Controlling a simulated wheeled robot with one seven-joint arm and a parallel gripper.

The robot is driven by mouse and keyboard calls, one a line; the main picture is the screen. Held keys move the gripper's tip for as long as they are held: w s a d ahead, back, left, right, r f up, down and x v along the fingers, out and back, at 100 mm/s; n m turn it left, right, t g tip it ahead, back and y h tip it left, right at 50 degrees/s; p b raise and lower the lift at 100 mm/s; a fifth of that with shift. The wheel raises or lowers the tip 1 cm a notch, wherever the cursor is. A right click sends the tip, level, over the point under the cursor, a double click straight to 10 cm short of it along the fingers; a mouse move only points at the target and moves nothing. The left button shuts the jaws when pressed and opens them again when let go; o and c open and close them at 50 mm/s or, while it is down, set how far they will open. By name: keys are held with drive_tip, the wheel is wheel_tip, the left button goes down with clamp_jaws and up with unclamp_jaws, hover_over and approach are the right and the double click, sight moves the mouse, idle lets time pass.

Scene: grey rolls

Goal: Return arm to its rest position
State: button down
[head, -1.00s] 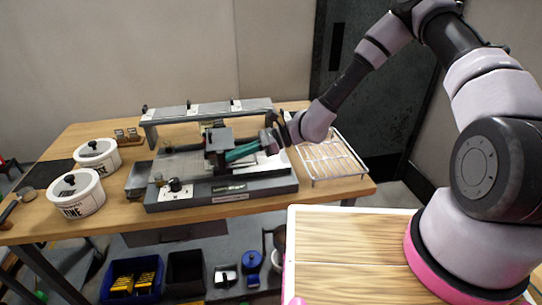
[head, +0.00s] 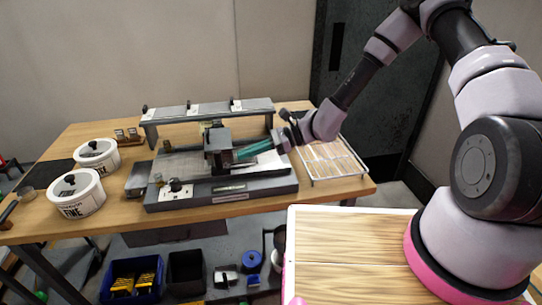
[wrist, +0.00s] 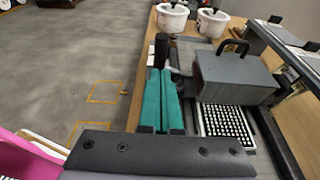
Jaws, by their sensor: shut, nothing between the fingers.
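My gripper (head: 240,154) has teal fingers and hangs over the grey machine (head: 250,188) on the wooden table, in the head view. Its fingers are together with nothing between them. In the wrist view the two teal fingers (wrist: 162,76) lie side by side, pointing away from the camera. A dark grey block with a handle (wrist: 235,75) stands to the right of the fingers there. My arm reaches in from the right, bent high at the elbow. From the head view I cannot tell whether the fingertips touch the block.
Two white lidded tubs (head: 76,194) stand at the table's left. A raised grey shelf (head: 207,112) runs behind the machine. A white wire rack (head: 330,160) lies to the right. Bins (head: 133,277) sit below the table.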

drive_tip(key=shift+d, duration=0.1)
drive_tip(key=w+d+r+n+t+h, duration=0.3)
drive_tip(key=d+r+n+h, duration=0.55)
drive_tip(key=d+r, duration=1.2)
drive_tip(key=s+d+r+n+t+h, duration=0.1)
drive_tip(key=s+d+r+t, duration=0.3)
drive_tip(key=d+r, duration=0.4)
drive_tip(key=s+d+r+n+t+h, duration=0.1)
drive_tip(key=s+d+r+t+h, duration=0.1)
drive_tip(key=s+d+r+t, duration=0.2)
drive_tip(key=s+d+r, duration=0.3)
drive_tip(key=d+r, duration=0.1)
drive_tip(key=shift+s+r, duration=0.15)
drive_tip(key=shift+s, duration=0.05)
